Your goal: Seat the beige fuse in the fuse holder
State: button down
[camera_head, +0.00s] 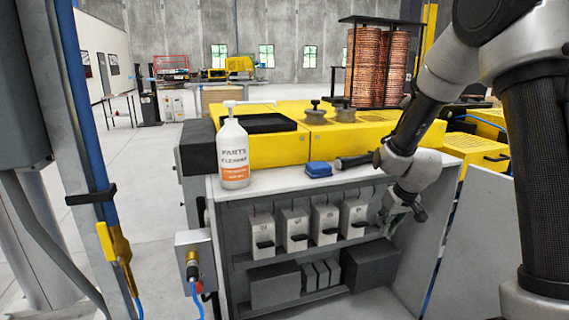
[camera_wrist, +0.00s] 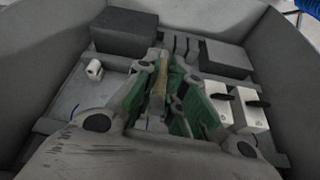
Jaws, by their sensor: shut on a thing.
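My gripper (camera_head: 400,207) is in front of the right end of the open grey cabinet. In the wrist view my gripper (camera_wrist: 163,78) has its green fingers closed around a narrow beige piece, the beige fuse (camera_wrist: 158,86), which points into the cabinet. The fuse's far end is near the shelf edge; I cannot tell whether it touches anything. The fuse cannot be made out in the head view. I cannot clearly identify the fuse holder; the fingers may hide it. A small white block (camera_wrist: 94,69) sits left of the fingers.
Several white switch units with black handles (camera_head: 294,229) line the cabinet's upper row; two show right of my fingers (camera_wrist: 246,108). Dark boxes (camera_head: 274,285) fill the lower shelf. A cleaner bottle (camera_head: 233,153) and a blue item (camera_head: 318,169) stand on the cabinet top (camera_head: 275,180).

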jog(key=shift+w+a+f+m+h, duration=0.2)
jog(key=shift+w+a+f+m, duration=0.1)
jog(key=shift+w+f+m, duration=0.25)
jog(key=shift+w+a+f+m+h, duration=0.2)
jog(key=shift+w+a+f+m, duration=0.1)
jog(key=shift+w+m, duration=0.25)
jog(key=shift+s, duration=0.1)
